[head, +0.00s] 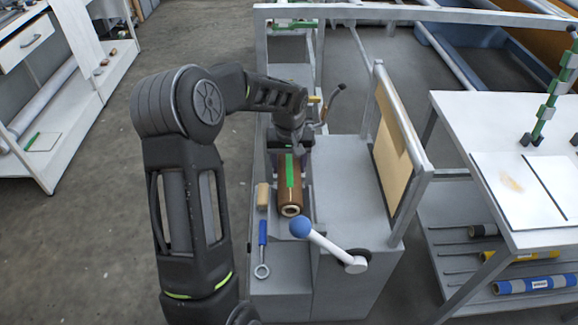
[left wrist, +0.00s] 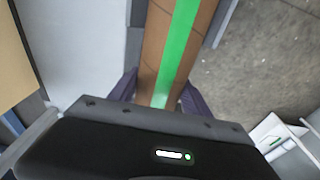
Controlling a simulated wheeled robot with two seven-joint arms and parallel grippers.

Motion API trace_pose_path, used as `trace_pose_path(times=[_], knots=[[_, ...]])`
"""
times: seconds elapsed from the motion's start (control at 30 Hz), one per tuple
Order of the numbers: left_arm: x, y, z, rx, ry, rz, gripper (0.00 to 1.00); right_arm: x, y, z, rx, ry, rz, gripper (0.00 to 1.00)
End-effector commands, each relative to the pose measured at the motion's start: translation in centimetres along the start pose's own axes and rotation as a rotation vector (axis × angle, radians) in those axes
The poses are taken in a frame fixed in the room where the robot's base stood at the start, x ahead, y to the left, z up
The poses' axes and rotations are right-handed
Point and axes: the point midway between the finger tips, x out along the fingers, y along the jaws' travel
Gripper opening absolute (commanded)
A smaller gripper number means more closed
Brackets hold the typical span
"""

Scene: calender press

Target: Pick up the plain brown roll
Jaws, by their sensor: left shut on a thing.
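A brown roll (head: 290,199) with a bright green stripe along its length lies on the grey press, its hollow pale end facing me. It is the only brown-bodied roll I make out, and the stripe means it does not look plain. My left gripper (head: 289,148) comes down over its far part. In the left wrist view the roll (left wrist: 151,62) runs between the two dark fingers, and the left gripper (left wrist: 160,92) is shut on it. I cannot tell whether the roll is lifted clear of the press. My right gripper is not in view.
A lever with a blue knob (head: 300,227) stands close in front of the roll. A tan block (head: 262,195) and a blue-handled tool (head: 262,245) lie to its left. A framed tan panel (head: 393,150) rises at right. Blue (head: 535,285) and yellow-black (head: 520,256) rolls lie on the right shelf.

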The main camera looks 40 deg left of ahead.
Motion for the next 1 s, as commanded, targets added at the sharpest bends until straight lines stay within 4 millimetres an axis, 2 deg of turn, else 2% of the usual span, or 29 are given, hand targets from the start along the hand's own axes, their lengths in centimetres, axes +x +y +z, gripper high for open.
trace_pose_path(times=[0.07, 0.3, 0.67, 0.87, 1.0], knots=[[0.0, 0.0, 0.0, 0.000, 0.000, 0.000, 0.20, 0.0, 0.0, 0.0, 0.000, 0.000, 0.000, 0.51], [0.0, 0.0, 0.0, 0.000, 0.000, 0.000, 0.00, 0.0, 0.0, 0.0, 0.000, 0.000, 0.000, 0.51], [-0.4, 0.0, -0.1, 0.000, 0.003, 0.001, 0.00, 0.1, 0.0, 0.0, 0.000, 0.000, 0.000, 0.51], [-2.7, 0.1, -0.5, 0.001, 0.006, 0.002, 0.00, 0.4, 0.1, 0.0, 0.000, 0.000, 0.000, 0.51], [-5.5, 0.0, -0.8, 0.000, 0.007, 0.002, 0.00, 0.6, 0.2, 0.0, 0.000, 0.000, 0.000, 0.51]])
